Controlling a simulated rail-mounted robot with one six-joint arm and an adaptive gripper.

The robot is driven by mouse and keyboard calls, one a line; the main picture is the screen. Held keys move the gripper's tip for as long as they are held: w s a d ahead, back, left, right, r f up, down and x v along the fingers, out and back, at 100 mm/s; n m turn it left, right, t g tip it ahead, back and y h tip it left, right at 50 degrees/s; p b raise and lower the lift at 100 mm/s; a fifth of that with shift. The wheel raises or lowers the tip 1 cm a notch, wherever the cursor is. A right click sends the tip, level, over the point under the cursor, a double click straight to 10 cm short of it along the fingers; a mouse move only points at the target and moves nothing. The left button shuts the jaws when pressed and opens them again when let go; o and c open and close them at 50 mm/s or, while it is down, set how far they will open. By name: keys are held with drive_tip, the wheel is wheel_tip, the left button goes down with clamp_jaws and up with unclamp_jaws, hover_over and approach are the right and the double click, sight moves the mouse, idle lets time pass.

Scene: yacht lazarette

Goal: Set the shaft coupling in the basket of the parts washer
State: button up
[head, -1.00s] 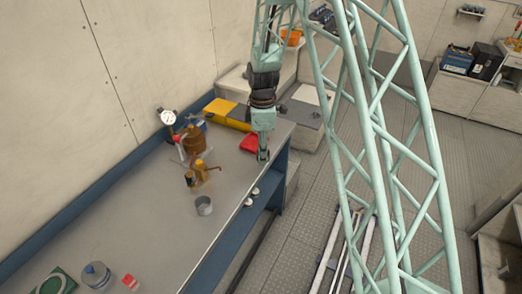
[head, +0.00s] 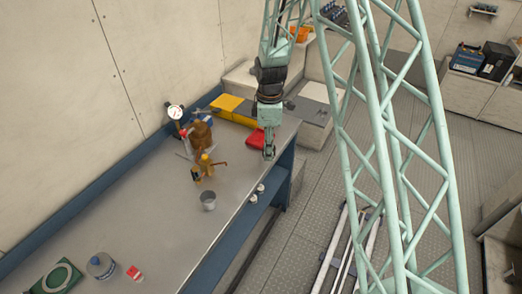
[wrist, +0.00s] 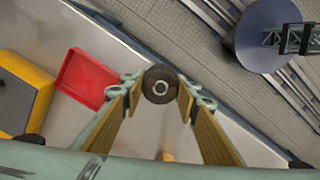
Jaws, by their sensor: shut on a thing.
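My gripper (head: 269,154) is over the far front edge of the workbench in the head view. In the wrist view, its two yellow-lined fingers (wrist: 160,92) are shut on a dark, round piece with a pale hole in the middle, which appears to be the shaft coupling (wrist: 160,72). The coupling is seen end-on there and is too small to make out in the head view. I cannot pick out the parts washer or its basket with certainty in either view.
A red tray (head: 255,138) lies beside my gripper, with a yellow box (head: 227,103) behind it. A brown pot (head: 200,136), a dial gauge (head: 175,112) and a grey cup (head: 208,201) stand on the bench (head: 130,215). The bench's middle front is mostly clear.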

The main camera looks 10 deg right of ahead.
drive_tip(key=w+r+m+b, duration=0.3)
drive_tip(key=r+m, duration=0.4)
drive_tip(key=m, duration=0.2)
drive_tip(key=w+r+m+b, duration=0.3)
drive_tip(key=r+m, duration=0.3)
drive_tip(key=m, duration=0.3)
drive_tip(key=shift+w+d+r+m, duration=0.3)
drive_tip(key=shift+w+d+r, duration=0.05)
drive_tip(key=shift+d+r, duration=0.05)
drive_tip(key=shift+a, duration=0.1)
